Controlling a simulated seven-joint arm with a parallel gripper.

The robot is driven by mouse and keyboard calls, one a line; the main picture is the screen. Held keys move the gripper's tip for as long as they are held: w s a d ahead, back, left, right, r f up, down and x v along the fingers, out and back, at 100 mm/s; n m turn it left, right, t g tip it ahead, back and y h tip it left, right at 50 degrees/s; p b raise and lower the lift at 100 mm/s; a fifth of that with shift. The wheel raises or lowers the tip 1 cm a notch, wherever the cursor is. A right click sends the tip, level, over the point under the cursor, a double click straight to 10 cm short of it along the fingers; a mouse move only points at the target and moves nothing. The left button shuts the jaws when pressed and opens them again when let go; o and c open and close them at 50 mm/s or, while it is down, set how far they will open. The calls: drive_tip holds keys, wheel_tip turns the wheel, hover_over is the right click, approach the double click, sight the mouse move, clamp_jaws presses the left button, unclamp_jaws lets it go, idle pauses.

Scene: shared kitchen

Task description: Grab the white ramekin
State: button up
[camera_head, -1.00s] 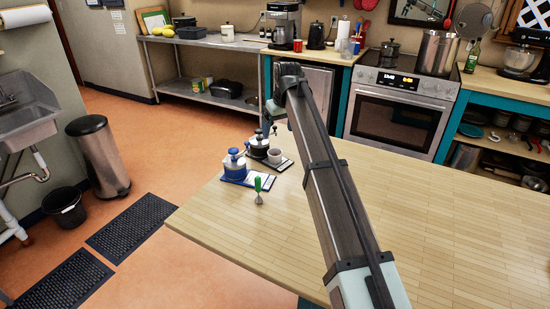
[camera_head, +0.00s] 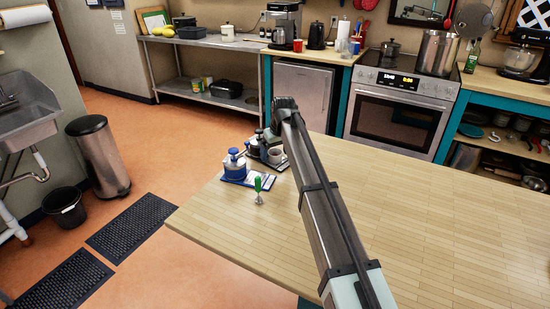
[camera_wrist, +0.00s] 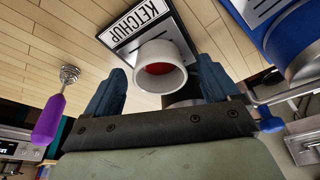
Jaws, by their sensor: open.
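The white ramekin (camera_wrist: 176,52) has something red inside. In the wrist view it is in front of my gripper (camera_wrist: 161,70), between the two blue fingertips. The fingers are apart, and I cannot tell whether either touches it. The ramekin sits at the lower edge of a card labelled KETCHUP (camera_wrist: 138,27). In the head view the ramekin (camera_head: 276,156) is on the far left part of the wooden table, just left of my arm. My fingers are not clear there.
A blue-topped dispenser (camera_head: 234,164) on a blue-edged card and a green-handled utensil (camera_head: 258,188) stand near the ramekin. In the wrist view, a purple-handled utensil (camera_wrist: 50,117) is at left and a blue container (camera_wrist: 292,45) at right. The right of the table (camera_head: 430,220) is clear.

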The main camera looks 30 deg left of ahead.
drive_tip(key=shift+a+f, duration=0.1)
drive_tip(key=shift+f, duration=0.3)
drive_tip(key=shift+c, duration=0.4)
drive_tip(key=c, duration=1.1)
